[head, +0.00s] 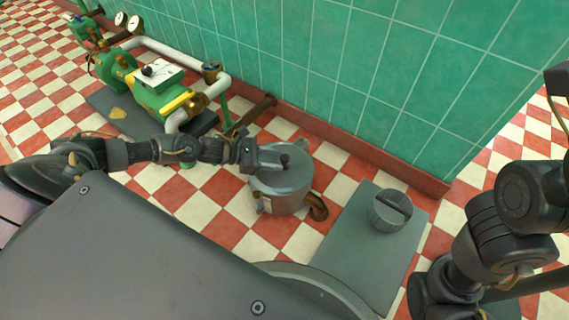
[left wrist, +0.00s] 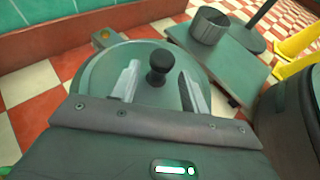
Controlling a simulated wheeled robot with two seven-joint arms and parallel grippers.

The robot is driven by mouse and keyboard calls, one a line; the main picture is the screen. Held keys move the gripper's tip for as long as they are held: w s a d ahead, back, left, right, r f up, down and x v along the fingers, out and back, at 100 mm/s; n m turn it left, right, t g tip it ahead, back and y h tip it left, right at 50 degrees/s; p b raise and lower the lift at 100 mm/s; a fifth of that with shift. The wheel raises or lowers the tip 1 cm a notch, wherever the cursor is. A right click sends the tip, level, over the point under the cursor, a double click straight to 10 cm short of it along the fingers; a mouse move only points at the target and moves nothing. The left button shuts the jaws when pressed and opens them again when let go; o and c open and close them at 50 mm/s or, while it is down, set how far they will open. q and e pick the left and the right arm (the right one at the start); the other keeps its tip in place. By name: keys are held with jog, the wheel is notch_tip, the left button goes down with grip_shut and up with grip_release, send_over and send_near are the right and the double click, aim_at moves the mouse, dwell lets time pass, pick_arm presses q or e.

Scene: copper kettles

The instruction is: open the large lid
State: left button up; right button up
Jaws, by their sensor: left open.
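The large lid (head: 287,182) is a flat grey disc with a dark round knob (head: 284,159). It lies on a round grey kettle (head: 284,205) standing on the checkered floor, and it looks shut. My left gripper (head: 273,163) reaches in from the left over the lid. In the left wrist view the fingers of my left gripper (left wrist: 160,78) are apart, with the knob (left wrist: 160,61) between their tips and gaps on both sides. The lid (left wrist: 103,76) fills the space beneath them. The fingertips of my right gripper are out of view; only links of that arm show.
A grey slab (head: 345,255) right of the kettle bears a grey cylinder with a bar across its top (head: 388,212). A brown curved pipe (head: 318,207) is at the kettle's right side. Green machinery (head: 160,92) stands behind left, and a green tiled wall (head: 370,70) is behind.

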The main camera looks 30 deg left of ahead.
aim_at(284, 160)
pick_arm(q)
jog(key=shift+b+x, duration=0.65)
jog(key=shift+x, duration=1.35)
jog(key=shift+c, duration=0.3)
grip_shut()
